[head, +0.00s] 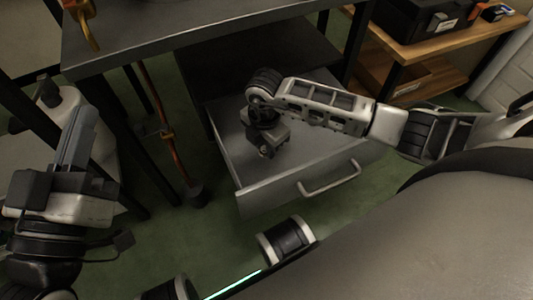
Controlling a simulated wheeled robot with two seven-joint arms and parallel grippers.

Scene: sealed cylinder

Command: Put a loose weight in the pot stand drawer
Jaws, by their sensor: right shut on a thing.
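The pot stand drawer (215,157) is pulled out below the dark table. Its grey front panel (270,195) has a bar handle (330,180) and faces me. My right gripper (265,152) points down inside the drawer opening, near its left half. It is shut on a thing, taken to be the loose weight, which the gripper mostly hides. I cannot tell whether it touches the drawer floor. My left gripper (80,135) is at the far left, outside the drawer, pointing up in the picture. Its finger gap does not show clearly.
A dark tabletop (200,28) and its legs stand behind and above the drawer. A copper pipe (165,130) rises left of it. A wooden shelf (430,45) with a black case (420,18) is at the upper right.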

